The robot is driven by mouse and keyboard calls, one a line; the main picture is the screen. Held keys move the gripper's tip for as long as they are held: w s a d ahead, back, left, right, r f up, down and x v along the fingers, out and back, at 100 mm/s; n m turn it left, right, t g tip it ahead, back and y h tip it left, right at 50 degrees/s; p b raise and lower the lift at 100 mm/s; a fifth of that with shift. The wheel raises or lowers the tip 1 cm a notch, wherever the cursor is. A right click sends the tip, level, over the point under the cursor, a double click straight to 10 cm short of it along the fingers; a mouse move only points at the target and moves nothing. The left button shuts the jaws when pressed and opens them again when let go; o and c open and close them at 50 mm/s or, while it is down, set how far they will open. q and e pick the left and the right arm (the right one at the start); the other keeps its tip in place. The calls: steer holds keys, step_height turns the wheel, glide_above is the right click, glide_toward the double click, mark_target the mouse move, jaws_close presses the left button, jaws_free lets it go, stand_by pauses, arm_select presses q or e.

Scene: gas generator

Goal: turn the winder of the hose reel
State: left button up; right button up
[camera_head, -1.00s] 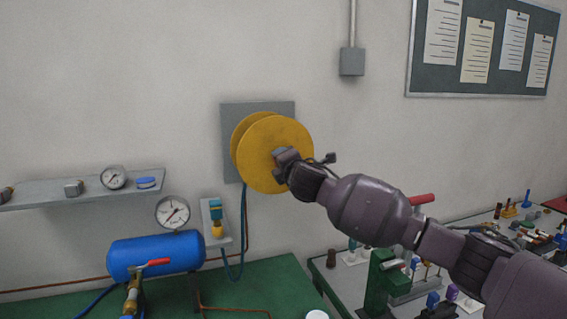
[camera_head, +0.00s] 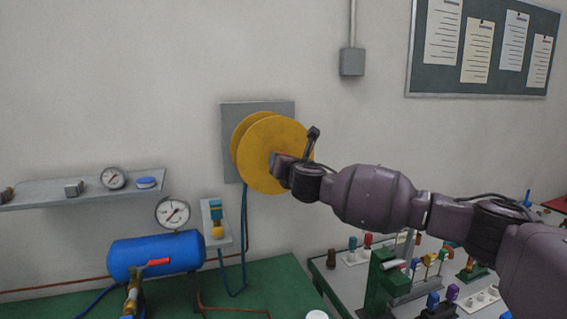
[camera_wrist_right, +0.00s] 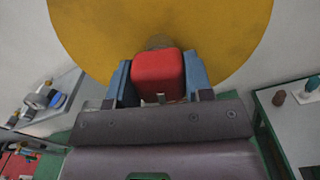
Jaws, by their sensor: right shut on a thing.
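The hose reel (camera_head: 278,132) is a yellow double disc on a grey wall plate (camera_head: 231,153). Its yellow face (camera_wrist_right: 90,35) fills the top of the right wrist view. My right gripper (camera_head: 275,163) is at the lower middle of the front disc. In the right wrist view its two blue-grey fingers (camera_wrist_right: 158,85) are closed on both sides of a red block-shaped winder (camera_wrist_right: 157,72), with a dull stub behind it at the disc. In the head view the winder is mostly hidden by the gripper. My left gripper is not in view.
A green bench (camera_head: 255,285) with a blue tank (camera_head: 155,255) stands below left. A shelf (camera_head: 85,188) with gauges is on the left wall. A small bracket (camera_head: 217,241) and hoses hang under the reel. A cluttered grey table is below my right arm.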

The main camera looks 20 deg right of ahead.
steer(key=shift+f+n, duration=0.1)
steer(key=shift+n, duration=0.6)
steer(key=o, duration=0.9)
steer(key=s+b, duration=0.1)
steer(key=s, duration=0.4)
steer(key=s+b, duration=0.1)
steer(key=s, duration=0.5)
steer(key=shift+d, duration=0.2)
steer(key=shift+w, duration=0.1)
